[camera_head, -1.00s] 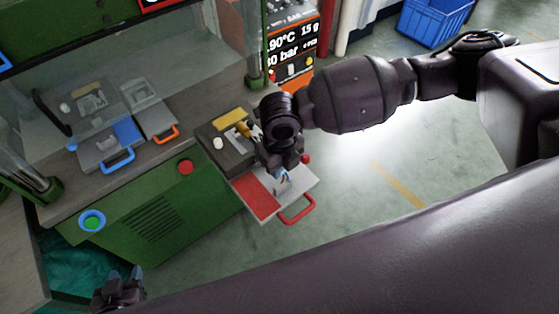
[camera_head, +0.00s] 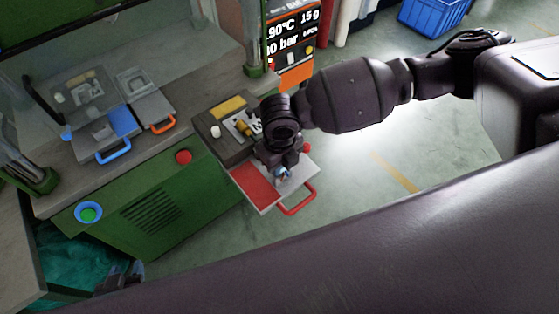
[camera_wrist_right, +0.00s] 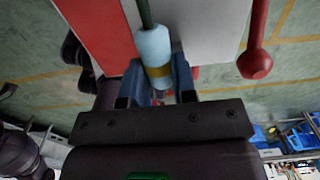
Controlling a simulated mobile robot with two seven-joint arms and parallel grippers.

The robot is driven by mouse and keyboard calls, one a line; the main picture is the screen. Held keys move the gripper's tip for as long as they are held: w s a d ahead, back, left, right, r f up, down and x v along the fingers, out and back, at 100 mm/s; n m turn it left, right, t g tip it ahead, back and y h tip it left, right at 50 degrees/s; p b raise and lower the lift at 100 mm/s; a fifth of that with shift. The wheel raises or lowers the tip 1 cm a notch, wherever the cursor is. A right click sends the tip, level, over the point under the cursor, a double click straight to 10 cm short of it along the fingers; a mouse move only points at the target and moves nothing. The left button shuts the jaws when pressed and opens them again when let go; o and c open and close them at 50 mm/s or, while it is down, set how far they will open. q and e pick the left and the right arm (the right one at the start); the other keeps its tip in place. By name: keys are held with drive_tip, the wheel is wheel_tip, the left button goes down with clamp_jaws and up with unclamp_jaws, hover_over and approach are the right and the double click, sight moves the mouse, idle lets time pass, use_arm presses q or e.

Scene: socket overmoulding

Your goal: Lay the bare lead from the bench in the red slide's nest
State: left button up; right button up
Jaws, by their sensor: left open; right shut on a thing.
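The red slide (camera_head: 252,187) sticks out from the front of a dark block, with a red half, a pale grey half and a red loop handle (camera_head: 300,203). My right gripper (camera_head: 281,174) is over the pale half and hides most of it, including any nest there. In the right wrist view my right gripper (camera_wrist_right: 157,88) is shut on the bare lead (camera_wrist_right: 153,52), a light blue cylinder with a brass-coloured band and a dark cable. I cannot tell whether the lead touches the slide. My left gripper (camera_head: 130,273) is open at the lower left, partly hidden by my arm.
Two more slides, with a blue handle (camera_head: 114,152) and an orange handle (camera_head: 163,125), lie on the bench to the left. A yellow plate (camera_head: 228,107) tops the dark block. A red button (camera_head: 183,157) is on the green machine front.

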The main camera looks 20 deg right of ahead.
drive_tip(key=shift+s+f, duration=0.1)
drive_tip(key=shift+f, duration=0.05)
drive_tip(key=o, duration=1)
drive_tip(key=shift+s+f, duration=0.1)
drive_tip(key=shift+s, duration=0.1)
drive_tip(key=r, duration=0.7)
drive_tip(key=r+p, duration=0.1)
drive_tip(key=r, duration=0.3)
drive_tip(key=shift+w+d+r, duration=0.15)
drive_tip(key=shift+w+d, duration=0.05)
drive_tip(key=shift+w, duration=0.15)
